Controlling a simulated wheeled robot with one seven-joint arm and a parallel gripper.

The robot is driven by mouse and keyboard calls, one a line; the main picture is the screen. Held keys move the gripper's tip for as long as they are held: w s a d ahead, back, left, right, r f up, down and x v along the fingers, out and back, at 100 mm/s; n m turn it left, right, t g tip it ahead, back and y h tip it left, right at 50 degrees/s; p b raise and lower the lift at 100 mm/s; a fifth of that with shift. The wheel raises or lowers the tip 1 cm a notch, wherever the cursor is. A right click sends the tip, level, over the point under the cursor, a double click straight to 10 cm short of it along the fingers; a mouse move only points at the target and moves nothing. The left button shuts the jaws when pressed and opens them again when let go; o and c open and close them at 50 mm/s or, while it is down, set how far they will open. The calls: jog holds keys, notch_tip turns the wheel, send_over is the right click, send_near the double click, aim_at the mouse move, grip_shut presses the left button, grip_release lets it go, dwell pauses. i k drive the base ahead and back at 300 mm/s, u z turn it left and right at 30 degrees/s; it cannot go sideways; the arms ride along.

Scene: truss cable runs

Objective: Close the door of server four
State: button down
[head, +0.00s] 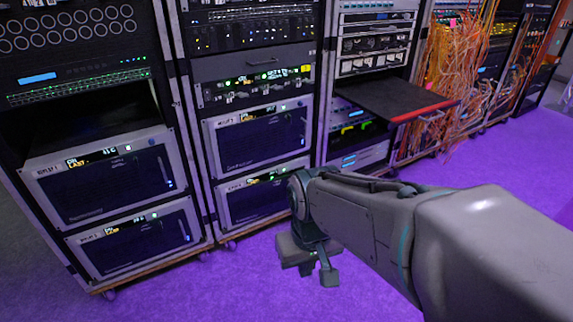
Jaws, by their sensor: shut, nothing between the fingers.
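Several grey-framed server units with dark windowed fronts sit low in the two left racks. The upper left unit (95,185), lower left unit (137,240) and upper middle unit (258,140) look closed. My arm partly covers the lower middle unit (250,197). Their small labels are too blurred to tell which is server four. In the third rack, a flat black panel with a red front edge (425,111) sticks out level into the aisle; I cannot tell whether it is a door. My gripper (314,270) is shut and empty, low over the purple floor, in front of the racks and apart from them.
Orange cables (465,55) hang loosely from the rack right of the black panel. The racks stand on wooden bases with casters (110,294). The purple carpet (225,285) is clear in front of the left racks.

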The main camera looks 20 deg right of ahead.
aim_at(252, 202)
jog(key=u, duration=0.15)
jog(key=k, duration=0.3)
jog(key=z, duration=1.1)
jog(key=i, duration=1.5)
jog(key=u, duration=0.3)
